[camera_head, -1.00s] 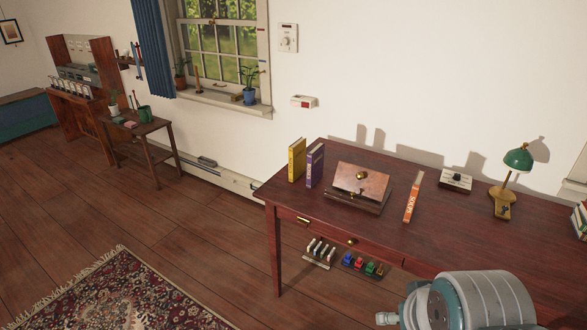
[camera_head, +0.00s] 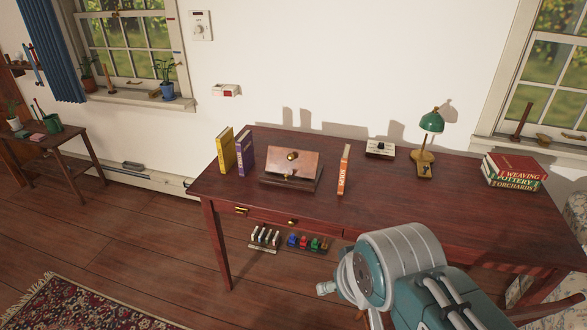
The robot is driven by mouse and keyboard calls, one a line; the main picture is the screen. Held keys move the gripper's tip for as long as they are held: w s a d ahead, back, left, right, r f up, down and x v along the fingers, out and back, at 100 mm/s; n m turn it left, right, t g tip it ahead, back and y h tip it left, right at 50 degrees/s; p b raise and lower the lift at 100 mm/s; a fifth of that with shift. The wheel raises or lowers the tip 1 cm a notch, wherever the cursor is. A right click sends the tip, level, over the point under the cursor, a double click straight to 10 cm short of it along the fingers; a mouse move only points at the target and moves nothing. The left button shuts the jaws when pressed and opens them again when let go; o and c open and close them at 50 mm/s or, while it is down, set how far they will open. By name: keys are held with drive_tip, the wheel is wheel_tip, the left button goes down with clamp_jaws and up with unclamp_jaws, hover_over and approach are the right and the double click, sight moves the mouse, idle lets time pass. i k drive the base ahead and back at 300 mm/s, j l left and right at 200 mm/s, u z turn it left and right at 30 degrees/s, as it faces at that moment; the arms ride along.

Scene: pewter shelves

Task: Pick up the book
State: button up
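Several books are on the dark red wooden desk (camera_head: 430,205). A yellow book (camera_head: 225,150) and a purple book (camera_head: 245,154) stand upright side by side at its left end. An orange book (camera_head: 344,171) stands upright alone near the middle. A stack of books (camera_head: 513,171) lies flat at the right end, with spines reading Weaving, Pottery and Orchards. I cannot tell which book the task names. Part of my arm shows at the lower right, in front of the desk. My gripper's fingers do not show.
A wooden slant box (camera_head: 291,169) sits between the purple and orange books. A small white device (camera_head: 380,149) and a green lamp (camera_head: 430,125) stand behind. A side table (camera_head: 58,152) stands left. Floor in front is open.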

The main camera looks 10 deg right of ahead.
sight(346, 155)
drive_tip(key=k+l, duration=0.1)
drive_tip(key=l, duration=0.25)
drive_tip(key=k+l, duration=0.1)
drive_tip(key=l, duration=0.25)
drive_tip(key=k+l, duration=0.1)
drive_tip(key=l, duration=0.25)
drive_tip(key=k+l, duration=0.15)
drive_tip(key=l, duration=0.15)
